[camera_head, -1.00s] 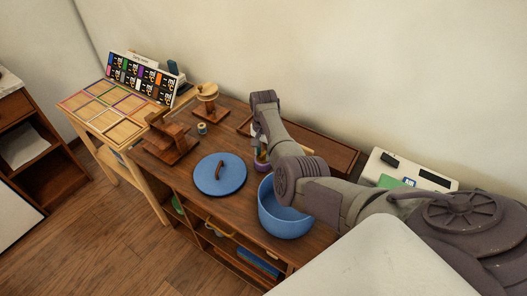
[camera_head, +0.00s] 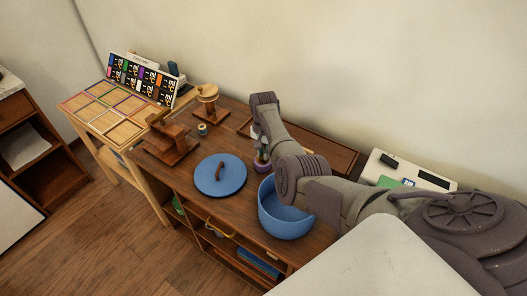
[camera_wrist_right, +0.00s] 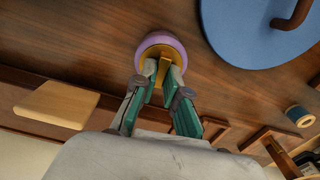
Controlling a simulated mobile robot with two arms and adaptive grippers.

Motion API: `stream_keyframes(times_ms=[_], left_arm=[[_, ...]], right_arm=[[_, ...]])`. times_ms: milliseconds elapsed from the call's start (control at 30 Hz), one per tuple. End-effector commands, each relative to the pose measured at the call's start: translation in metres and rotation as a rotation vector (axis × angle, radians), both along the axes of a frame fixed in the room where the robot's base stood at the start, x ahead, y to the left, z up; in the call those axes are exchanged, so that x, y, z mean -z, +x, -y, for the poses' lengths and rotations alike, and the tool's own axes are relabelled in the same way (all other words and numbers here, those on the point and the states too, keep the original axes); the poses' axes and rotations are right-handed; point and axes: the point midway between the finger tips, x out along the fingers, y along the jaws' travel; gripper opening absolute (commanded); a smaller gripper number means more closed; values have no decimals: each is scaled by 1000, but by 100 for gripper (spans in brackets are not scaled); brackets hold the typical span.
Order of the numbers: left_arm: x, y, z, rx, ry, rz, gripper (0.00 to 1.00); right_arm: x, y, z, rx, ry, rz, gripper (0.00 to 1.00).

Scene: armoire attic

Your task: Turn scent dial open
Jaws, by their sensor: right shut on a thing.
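The scent dial is a small round thing with a purple rim and a yellow upright tab on a yellowish face. It stands on the brown wooden desk and shows in the right wrist view (camera_wrist_right: 160,39) and, partly behind my arm, in the head view (camera_head: 262,168). My right gripper (camera_wrist_right: 161,78), with green-faced fingers, is shut on the yellow tab. In the head view the right arm reaches in from the right and the fingers are small there. The dial's marks cannot be read. My left gripper is in neither view.
A blue lid (camera_head: 221,178) with a brown handle lies left of the dial. A blue pot (camera_head: 284,222) stands in front. Wooden stands and a small spool (camera_head: 202,129) are farther left. A wooden tray (camera_head: 338,152) lies along the wall.

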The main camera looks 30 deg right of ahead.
Motion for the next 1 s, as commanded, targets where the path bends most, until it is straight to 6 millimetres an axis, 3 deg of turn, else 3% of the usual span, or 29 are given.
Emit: stream_keyframes(times_ms=[400,1000], left_arm=[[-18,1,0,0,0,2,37],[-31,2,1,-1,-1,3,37]], right_arm=[[-2,1,0,-363,-1,-2,0],[-1,2,-2,-932,0,-2,0]])
